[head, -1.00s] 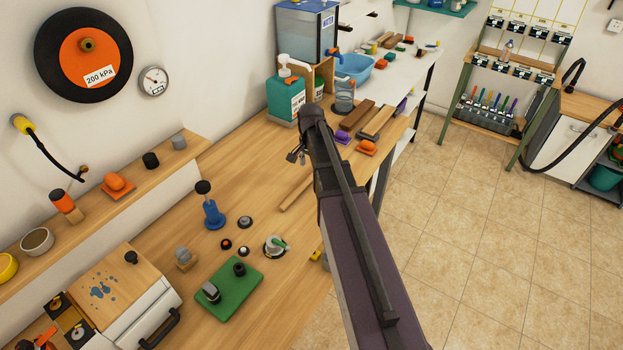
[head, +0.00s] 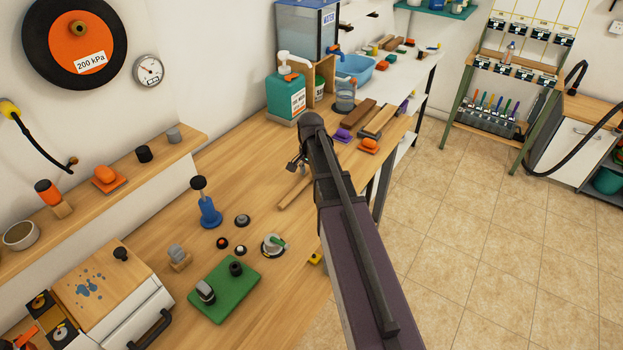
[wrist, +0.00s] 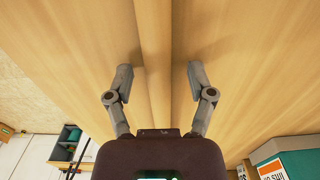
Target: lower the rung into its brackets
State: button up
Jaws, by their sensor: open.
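A long wooden bar, which looks like the rung (head: 294,194), lies along the wooden worktop in the head view, partly hidden by my arm. In the wrist view the bar (wrist: 153,60) runs lengthwise between the two fingers of my gripper (wrist: 160,82). The fingers are open, one on each side of the bar, with a gap on both sides. In the head view my gripper (head: 298,163) hangs over the far end of the visible bar. I cannot make out any brackets in either view.
On the worktop (head: 240,165), a blue plunger-like tool (head: 209,211) and a green board (head: 223,288) stand left of the bar. A teal bottle (head: 286,95) and brown blocks (head: 356,113) are beyond my gripper. The tiled floor (head: 470,240) at right is clear.

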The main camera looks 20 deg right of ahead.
dwell(0.4)
grip_shut()
jog(key=shift+r, duration=0.25)
notch_tip(320, 180, up, 10)
jog(key=p, duration=1)
jog(key=shift+f, duration=0.2)
dwell(0.5)
